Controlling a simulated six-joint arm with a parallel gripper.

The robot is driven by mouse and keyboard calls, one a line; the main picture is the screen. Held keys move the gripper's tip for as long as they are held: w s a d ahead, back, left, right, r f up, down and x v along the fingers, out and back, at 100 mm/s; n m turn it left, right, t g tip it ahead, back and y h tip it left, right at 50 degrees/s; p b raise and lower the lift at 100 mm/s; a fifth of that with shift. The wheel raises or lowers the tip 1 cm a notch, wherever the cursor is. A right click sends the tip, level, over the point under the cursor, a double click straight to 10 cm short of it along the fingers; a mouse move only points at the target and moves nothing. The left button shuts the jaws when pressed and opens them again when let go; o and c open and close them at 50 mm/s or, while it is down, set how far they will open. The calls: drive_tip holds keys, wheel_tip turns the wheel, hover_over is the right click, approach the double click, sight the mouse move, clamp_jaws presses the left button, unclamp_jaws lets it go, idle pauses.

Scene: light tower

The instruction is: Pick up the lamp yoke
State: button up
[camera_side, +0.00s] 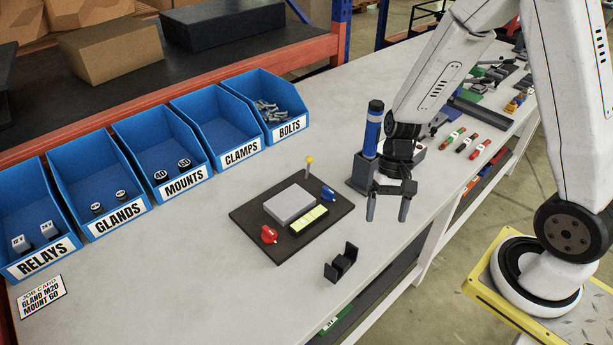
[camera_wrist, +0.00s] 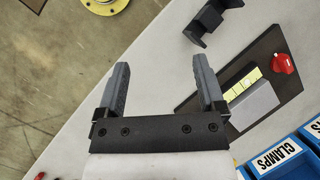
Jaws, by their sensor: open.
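The lamp yoke, which I take to be the black U-shaped bracket (camera_side: 342,263), stands on the bench near its front edge, to the right of the dark board. It also shows at the top of the wrist view (camera_wrist: 206,28), partly cut off by the frame edge. My gripper (camera_side: 387,214) points down above the bench, up and to the right of the yoke in the side view, and apart from it. In the wrist view my gripper (camera_wrist: 163,70) has its two grey fingers spread with nothing between them.
A dark board (camera_side: 258,243) carries a grey block, a red knob, a blue part and a yellow-green strip. A blue cylinder (camera_side: 373,130) stands in a dark holder close beside my gripper. Blue bins (camera_side: 120,208) line the back. Bench around the yoke is clear.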

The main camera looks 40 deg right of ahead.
sight(351, 247)
drive_tip(key=f+m+y, duration=0.2)
drive_tip(key=w+a+f+m+y, duration=0.1)
drive_tip(key=f+m+y, duration=0.1)
drive_tip(key=m, duration=0.1)
drive_tip(key=w+f+m+y, duration=0.1)
drive_tip(key=f+m+y, duration=0.1)
drive_tip(key=y, duration=0.1)
drive_tip(key=shift+w+a, duration=0.25)
drive_tip(key=shift+a, duration=0.1)
drive_tip(key=shift+w+f+m+t+y, duration=0.4)
drive_tip(key=shift+m+y, duration=0.15)
drive_tip(key=shift+m, duration=0.15)
drive_tip(key=shift+w+f+m+t+y, duration=0.3)
drive_tip(key=shift+m+t+y, duration=0.1)
drive_tip(key=shift+m+y, duration=0.25)
drive_tip(key=shift+s+x, duration=0.1)
drive_tip(key=shift+x, duration=1.85)
drive_tip(key=shift+s+x, duration=0.15)
drive_tip(key=shift+x, duration=1.75)
drive_tip(key=shift+d+f, duration=0.1)
drive_tip(key=shift+f, duration=0.1)
clamp_jaws()
